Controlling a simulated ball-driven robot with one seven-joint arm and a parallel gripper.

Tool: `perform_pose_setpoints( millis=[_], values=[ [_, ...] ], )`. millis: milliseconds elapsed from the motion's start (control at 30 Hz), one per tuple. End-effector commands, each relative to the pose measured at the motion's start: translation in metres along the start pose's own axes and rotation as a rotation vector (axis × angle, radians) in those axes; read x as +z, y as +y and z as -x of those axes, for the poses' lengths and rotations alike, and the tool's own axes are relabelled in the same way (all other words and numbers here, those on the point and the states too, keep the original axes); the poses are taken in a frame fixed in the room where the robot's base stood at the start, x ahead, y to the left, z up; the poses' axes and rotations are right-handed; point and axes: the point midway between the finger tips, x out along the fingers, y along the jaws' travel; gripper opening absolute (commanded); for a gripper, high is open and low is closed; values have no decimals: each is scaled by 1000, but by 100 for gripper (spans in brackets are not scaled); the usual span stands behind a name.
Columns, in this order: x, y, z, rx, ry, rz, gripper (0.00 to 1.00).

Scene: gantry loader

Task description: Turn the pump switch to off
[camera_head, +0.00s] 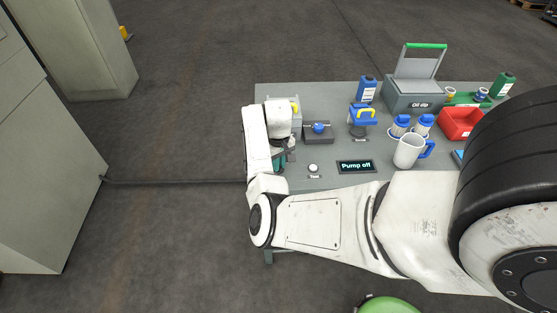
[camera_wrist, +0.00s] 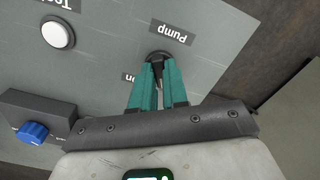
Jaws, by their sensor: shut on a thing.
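The pump switch (camera_wrist: 159,56) is a small dark knob on the grey panel, beside a "Pump" label (camera_wrist: 173,35) in the wrist view. My gripper (camera_wrist: 161,68) has its teal fingers shut on the switch, and they cover part of it. A second small label (camera_wrist: 130,77) beside the fingers is partly hidden. In the head view my gripper (camera_head: 279,164) is low at the table's left end, and my arm hides the switch.
A white round button (camera_head: 313,168) labelled "Test" and a blue knob (camera_head: 319,128) on a dark block are close to my gripper. A white mug (camera_head: 407,152), a red bin (camera_head: 460,122) and a grey box (camera_head: 412,95) labelled "Oil dip" stand farther right on the table.

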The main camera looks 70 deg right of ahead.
Motion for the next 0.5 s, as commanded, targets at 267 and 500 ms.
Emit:
perform_pose_setpoints(
  millis=[267,500],
  values=[
    [-2,0,1,1,5,16,0],
    [-2,0,2,1,6,16,17]
  ],
)
